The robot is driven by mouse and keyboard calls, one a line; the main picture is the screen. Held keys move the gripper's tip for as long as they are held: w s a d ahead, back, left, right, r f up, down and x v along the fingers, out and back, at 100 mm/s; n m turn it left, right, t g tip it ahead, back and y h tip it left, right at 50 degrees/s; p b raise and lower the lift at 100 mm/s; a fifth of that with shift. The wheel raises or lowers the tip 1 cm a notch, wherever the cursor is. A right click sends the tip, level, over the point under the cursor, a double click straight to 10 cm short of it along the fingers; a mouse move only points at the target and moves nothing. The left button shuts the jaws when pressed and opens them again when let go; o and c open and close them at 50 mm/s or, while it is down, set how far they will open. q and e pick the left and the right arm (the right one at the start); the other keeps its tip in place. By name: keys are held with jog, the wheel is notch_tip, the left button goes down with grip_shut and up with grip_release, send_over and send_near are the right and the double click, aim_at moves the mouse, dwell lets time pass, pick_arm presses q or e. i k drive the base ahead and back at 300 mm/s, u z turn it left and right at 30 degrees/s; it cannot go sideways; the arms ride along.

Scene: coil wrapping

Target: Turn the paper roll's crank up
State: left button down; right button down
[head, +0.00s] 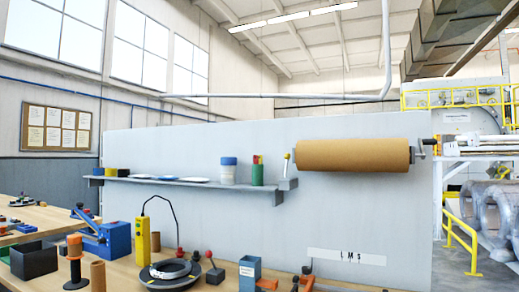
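The brown paper roll (352,155) hangs level on the grey wall panel, right of the middle in the head view. At its right end is a dark bracket with a small crank-like part (428,142) sticking out to the right. The part is small, and I cannot tell its exact angle. A thin lever with a yellow knob (287,157) stands upright from a grey block just left of the roll. I cannot tell whether it belongs to the roll. Neither of my grippers is in view.
A wall shelf (200,182) left of the roll holds jars and discs. Yellow railings stand at right.

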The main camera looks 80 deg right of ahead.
aim_at(375, 155)
jog(key=u, duration=0.15)
jog(key=k, duration=2.3)
jog(key=z, duration=1.9)
